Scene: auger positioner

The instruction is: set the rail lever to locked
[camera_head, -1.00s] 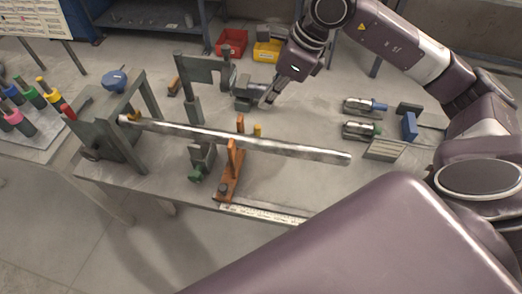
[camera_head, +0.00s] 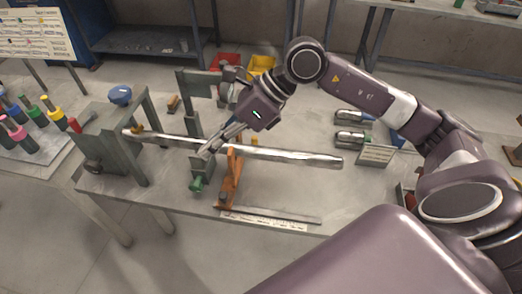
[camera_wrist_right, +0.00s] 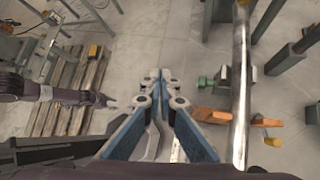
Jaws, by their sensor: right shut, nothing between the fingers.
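I cannot tell for certain which part is the rail lever. A green knob (camera_head: 196,184) sits low on a grey post, left of an orange stand (camera_head: 230,185). A long metal rod (camera_head: 290,155) runs from the grey box past this stand. My right gripper (camera_head: 206,152) is shut and empty, with its tips near the rod and above the green knob. In the right wrist view its closed fingers (camera_wrist_right: 163,82) are left of the rod (camera_wrist_right: 240,90), a green part (camera_wrist_right: 205,82) and the orange stand (camera_wrist_right: 212,116). My left gripper (camera_wrist_right: 106,101) appears small at the left there.
A tall grey post (camera_head: 187,100) rises behind the rod. A ruler strip (camera_head: 265,221) lies along the front edge. Two metal cylinders (camera_head: 350,138) lie at the right.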

